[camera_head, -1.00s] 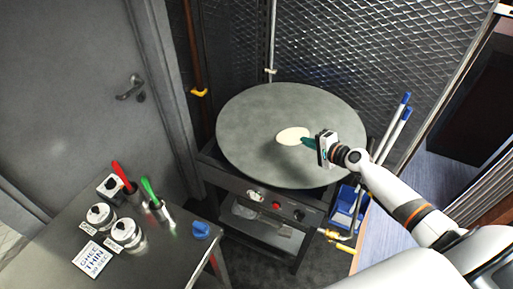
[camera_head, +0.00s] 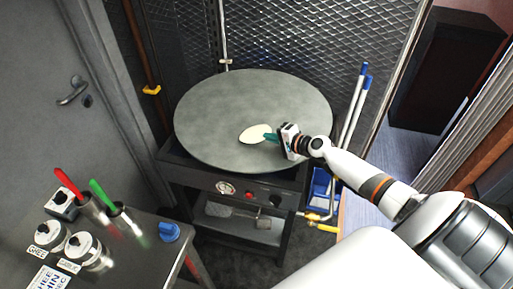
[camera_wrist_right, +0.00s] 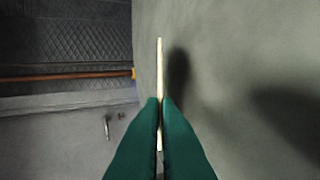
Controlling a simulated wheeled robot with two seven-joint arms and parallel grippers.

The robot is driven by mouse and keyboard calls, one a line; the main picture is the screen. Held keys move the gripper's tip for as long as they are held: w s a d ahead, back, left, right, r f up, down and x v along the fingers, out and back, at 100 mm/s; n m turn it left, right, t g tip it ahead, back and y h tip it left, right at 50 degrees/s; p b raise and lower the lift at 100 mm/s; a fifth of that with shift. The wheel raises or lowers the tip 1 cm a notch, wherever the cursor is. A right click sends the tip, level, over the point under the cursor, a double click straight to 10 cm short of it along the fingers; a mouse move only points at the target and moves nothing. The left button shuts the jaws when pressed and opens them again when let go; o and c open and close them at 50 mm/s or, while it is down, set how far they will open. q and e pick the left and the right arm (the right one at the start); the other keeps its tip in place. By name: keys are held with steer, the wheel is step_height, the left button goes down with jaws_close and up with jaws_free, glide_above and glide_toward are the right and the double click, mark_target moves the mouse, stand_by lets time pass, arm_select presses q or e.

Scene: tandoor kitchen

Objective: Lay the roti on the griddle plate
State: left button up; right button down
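The roti (camera_head: 254,134) is a pale, thin, flat disc, seen over the middle of the griddle plate (camera_head: 215,100), a big round grey plate on a dark stand. My right gripper (camera_head: 271,137) is shut on the roti's near-right edge with its teal fingers. In the right wrist view the roti (camera_wrist_right: 160,72) shows edge-on as a thin cream strip between the two teal fingers (camera_wrist_right: 160,105). The griddle plate (camera_wrist_right: 240,50) fills the right side there, with a dark shadow beside the roti, so the roti appears clear of the plate. My left gripper is not in view.
A metal table (camera_head: 140,265) at the lower left carries jars, a red-handled and a green-handled tool, and a blue item (camera_head: 169,232). Blue-tipped poles (camera_head: 356,105) stand right of the griddle. A mesh wall (camera_head: 290,35) rises behind it.

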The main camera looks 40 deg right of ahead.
steer(key=shift+f, duration=0.45)
steer(key=c, duration=1.8)
jaws_free()
steer(key=shift+s+r, duration=0.1)
steer(key=shift+p+v, duration=0.65)
steer(key=shift+v, duration=3.35)
